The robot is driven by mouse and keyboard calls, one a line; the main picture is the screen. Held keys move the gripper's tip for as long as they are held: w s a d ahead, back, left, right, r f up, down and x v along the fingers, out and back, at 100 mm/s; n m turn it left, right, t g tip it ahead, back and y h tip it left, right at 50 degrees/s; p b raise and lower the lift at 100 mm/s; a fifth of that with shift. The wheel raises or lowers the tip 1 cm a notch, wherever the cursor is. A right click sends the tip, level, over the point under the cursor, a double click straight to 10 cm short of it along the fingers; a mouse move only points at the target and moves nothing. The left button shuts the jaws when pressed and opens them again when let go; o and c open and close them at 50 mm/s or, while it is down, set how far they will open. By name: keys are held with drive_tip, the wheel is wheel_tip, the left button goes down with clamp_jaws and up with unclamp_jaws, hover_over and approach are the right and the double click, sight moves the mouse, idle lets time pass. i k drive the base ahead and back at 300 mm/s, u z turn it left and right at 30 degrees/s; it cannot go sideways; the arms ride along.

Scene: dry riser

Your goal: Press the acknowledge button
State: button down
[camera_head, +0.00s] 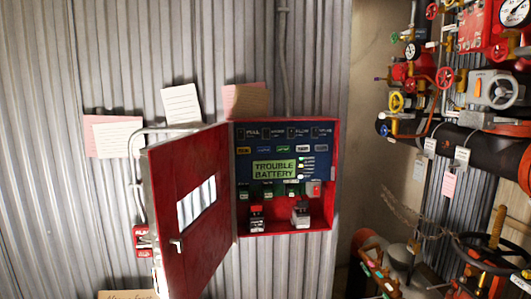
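A red alarm panel box (334,150) is mounted on the corrugated wall, with its red door (185,245) swung open to the left. Inside is a dark blue control face with a lit green display (274,169) reading "TROUBLE BATTERY". The lettering is too small to tell which is the acknowledge button. My gripper is not in view.
Two dark block-like units (257,218) (300,214) stand in the box's bottom. Paper notes (181,104) hang on the wall above. A small red call box (142,240) is behind the door's left side. Pipes, valves and gauges (420,135) crowd the right.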

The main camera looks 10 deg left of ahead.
sight(240, 150)
drive_tip(key=u, duration=0.15)
drive_tip(key=i, duration=1)
drive_tip(key=u, duration=0.05)
